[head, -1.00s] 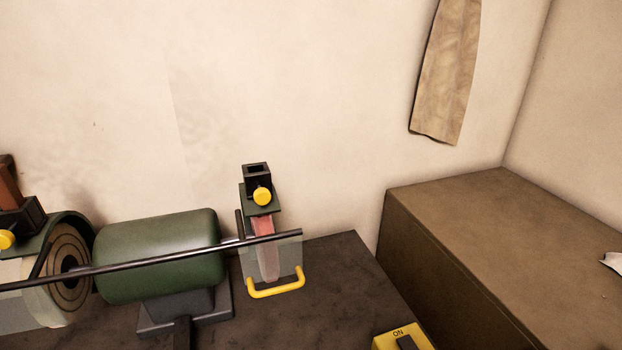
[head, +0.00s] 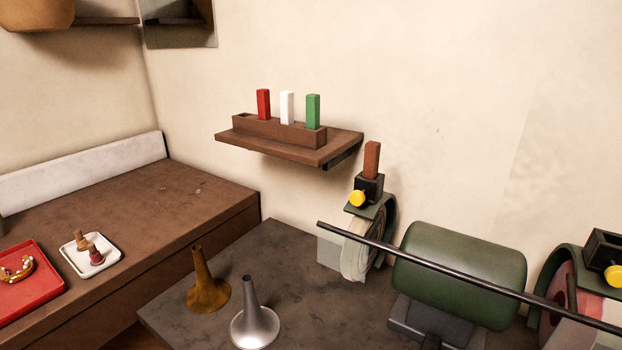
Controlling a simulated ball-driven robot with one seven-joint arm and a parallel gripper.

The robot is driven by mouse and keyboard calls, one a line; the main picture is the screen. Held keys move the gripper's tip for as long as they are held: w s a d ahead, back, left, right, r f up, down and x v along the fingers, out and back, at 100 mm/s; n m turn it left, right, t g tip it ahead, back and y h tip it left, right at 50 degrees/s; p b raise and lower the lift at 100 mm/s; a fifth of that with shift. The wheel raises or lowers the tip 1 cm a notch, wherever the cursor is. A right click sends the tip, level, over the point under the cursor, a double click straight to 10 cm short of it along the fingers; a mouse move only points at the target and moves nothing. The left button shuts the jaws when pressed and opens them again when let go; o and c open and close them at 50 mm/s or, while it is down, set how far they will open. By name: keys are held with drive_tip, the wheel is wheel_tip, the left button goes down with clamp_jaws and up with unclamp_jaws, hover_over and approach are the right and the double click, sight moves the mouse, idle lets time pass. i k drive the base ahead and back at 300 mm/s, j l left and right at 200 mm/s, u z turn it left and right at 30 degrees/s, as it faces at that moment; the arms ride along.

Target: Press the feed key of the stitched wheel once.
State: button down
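The buffing machine has a green motor (head: 462,270) with a wheel at each end. The pale wheel (head: 357,250) on the left sits under a green hood; its face is turned away, but the earlier frame shows rings on it like stitching. Above it a yellow round key (head: 357,198) sticks out of a black holder (head: 371,187) with a brown bar (head: 371,159) standing in it. The pinkish wheel (head: 560,305) on the right has its own yellow key (head: 614,277) and an empty black holder (head: 606,248). My gripper is not in view.
A long black rod (head: 430,260) crosses before both wheels. A wall shelf (head: 300,150) holds red, white and green bars. A red tray (head: 30,300) and white dish (head: 85,268) lie left.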

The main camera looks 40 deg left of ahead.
sight(356, 197)
drive_tip(key=u, duration=0.9)
